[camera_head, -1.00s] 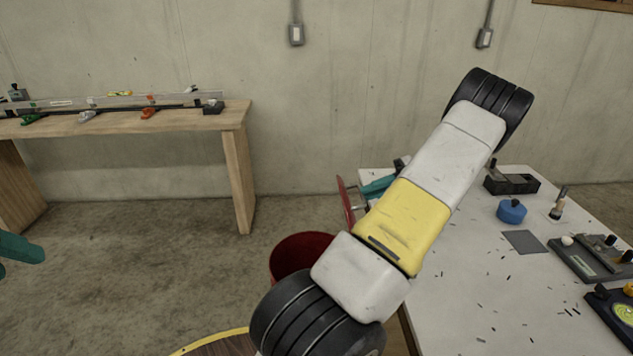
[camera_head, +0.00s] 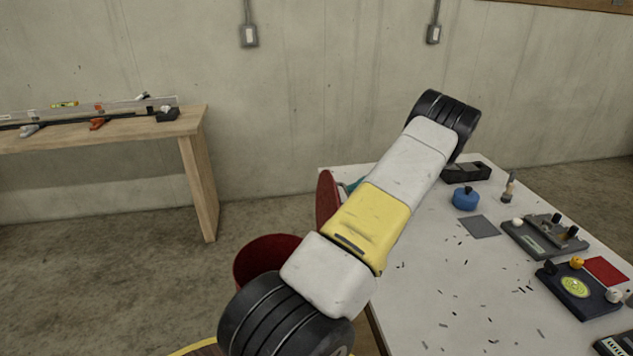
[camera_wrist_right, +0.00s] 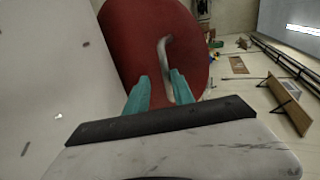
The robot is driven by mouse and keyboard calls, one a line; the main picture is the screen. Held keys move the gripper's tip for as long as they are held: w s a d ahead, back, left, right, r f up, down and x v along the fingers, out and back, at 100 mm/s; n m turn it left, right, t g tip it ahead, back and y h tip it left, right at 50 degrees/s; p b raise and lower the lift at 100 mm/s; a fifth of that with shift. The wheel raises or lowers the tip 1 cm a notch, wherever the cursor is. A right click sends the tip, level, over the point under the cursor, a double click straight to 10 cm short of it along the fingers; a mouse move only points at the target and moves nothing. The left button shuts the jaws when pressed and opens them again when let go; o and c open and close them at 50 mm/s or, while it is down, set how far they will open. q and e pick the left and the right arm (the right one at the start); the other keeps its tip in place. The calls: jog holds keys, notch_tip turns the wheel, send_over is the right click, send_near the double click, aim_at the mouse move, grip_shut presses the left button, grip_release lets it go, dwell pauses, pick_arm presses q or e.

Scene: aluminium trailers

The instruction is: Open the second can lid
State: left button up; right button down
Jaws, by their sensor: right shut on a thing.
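A red round lid (camera_head: 326,200) stands nearly on edge beside the table, above and right of a red can (camera_head: 262,262) on the floor. The can's mouth is open at the top, and my right arm hides part of its right side. In the right wrist view the lid (camera_wrist_right: 130,35) fills the upper middle, with a pale curved handle (camera_wrist_right: 166,52) on its face. My right gripper (camera_wrist_right: 160,88) is shut on this handle, its teal fingers on either side. In the head view my arm mostly hides this gripper. My left gripper is out of view.
A white-topped table (camera_head: 420,290) is close on the right, with a blue round container (camera_head: 466,198), a grey pad (camera_head: 479,227) and several devices. A wooden bench (camera_head: 190,125) is at left. A yellow-rimmed round thing (camera_head: 195,347) shows at the bottom edge. Floor between is clear.

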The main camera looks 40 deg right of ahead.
jog(key=shift+s+a+f, duration=0.15)
jog(key=shift+a+f, duration=0.05)
jog(key=shift+f, duration=0.65)
jog(key=c, duration=1.5)
grip_release()
jog(key=shift+f, duration=0.1)
jog(key=shift+w+r, duration=0.2)
jog(key=shift+r, duration=0.05)
jog(key=shift+d, duration=0.15)
jog(key=shift+v, duration=3.85)
